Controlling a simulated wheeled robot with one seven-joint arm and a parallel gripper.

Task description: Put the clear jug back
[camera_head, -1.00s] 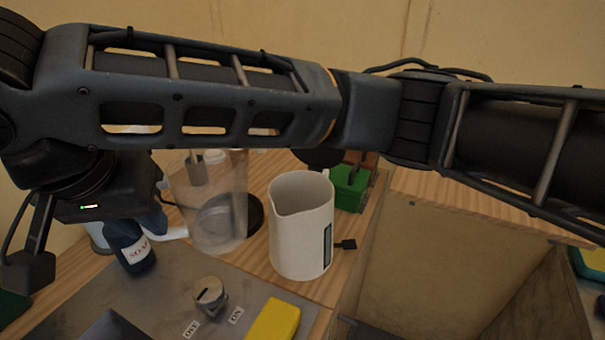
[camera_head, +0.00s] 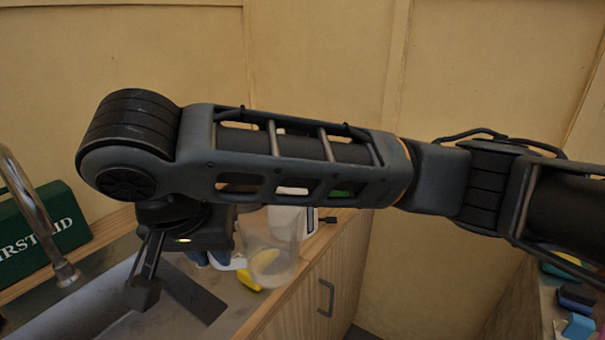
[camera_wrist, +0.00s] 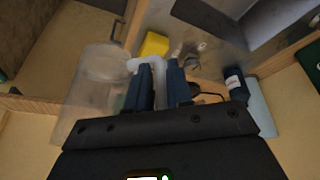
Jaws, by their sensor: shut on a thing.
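The clear jug (camera_head: 272,250) is see-through and hangs at the end of my arm near the counter's front edge. In the wrist view the clear jug (camera_wrist: 98,85) is on the left, beside my gripper (camera_wrist: 163,75). My gripper's blue fingers are shut on the jug's pale handle (camera_wrist: 148,64). In the head view my gripper (camera_head: 222,260) is partly hidden behind the arm and the jug. The jug appears roughly upright and clear of the counter; its exact height is hard to judge.
A white jug (camera_head: 286,220) stands behind, mostly hidden by my arm. A yellow sponge (camera_wrist: 154,44), a dial (camera_wrist: 190,55) and a dark soap bottle (camera_wrist: 235,84) are nearby. A sink (camera_head: 185,305), tap (camera_head: 66,272) and green first-aid box (camera_head: 40,235) lie left.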

